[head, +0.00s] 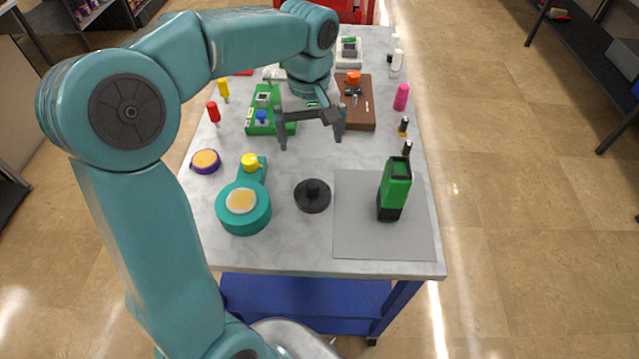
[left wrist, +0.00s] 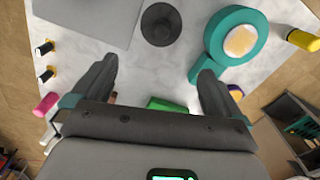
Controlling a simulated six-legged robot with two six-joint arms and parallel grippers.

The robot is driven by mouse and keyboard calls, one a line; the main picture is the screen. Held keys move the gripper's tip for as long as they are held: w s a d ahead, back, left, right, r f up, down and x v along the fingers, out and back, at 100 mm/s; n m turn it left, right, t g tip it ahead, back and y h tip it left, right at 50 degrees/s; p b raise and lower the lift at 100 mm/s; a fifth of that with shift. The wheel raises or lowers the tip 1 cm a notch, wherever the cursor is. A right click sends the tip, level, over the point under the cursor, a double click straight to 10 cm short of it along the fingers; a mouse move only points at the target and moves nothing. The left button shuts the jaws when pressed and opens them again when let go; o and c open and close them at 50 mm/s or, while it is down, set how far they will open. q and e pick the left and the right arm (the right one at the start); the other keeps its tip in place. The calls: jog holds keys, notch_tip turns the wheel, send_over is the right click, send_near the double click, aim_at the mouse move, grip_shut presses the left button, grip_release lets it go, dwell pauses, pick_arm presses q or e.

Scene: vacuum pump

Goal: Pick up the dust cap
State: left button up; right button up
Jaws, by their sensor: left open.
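A black round disc with a raised central knob, which looks like the dust cap (head: 312,196), lies on the marble-patterned tabletop between the teal round part and the grey mat. It also shows at the top of the left wrist view (left wrist: 161,24), ahead of the fingers and roughly centred between them. My left gripper (head: 311,138) is open and empty, with its fingers spread. It is above the table, farther back than the black disc and apart from it. The fingers also show in the left wrist view (left wrist: 158,68). My right gripper is in neither view.
The teal part (head: 243,222) with a tan disc stands left of the cap. A grey mat (head: 350,240) with a green-and-black device (head: 394,188) lies right. A green block (head: 288,128) and brown board (head: 366,122) lie behind. Bare tabletop surrounds the cap.

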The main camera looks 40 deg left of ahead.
aim_at(312, 186)
pick_arm(q)
jog(key=f, duration=1)
jog(key=shift+s, duration=0.35)
jog(key=shift+s+d+f+p, duration=0.15)
jog(key=shift+d+f+p, duration=0.15)
jog(key=shift+d+f, duration=0.1)
notch_tip(312, 186, down, 4)
jog(key=shift+p, duration=0.4)
jog(key=shift+f, duration=0.35)
jog(key=shift+d+r, duration=0.1)
jog(key=shift+d, duration=0.05)
jog(key=shift+c, duration=1.2)
jog(key=c, duration=0.6)
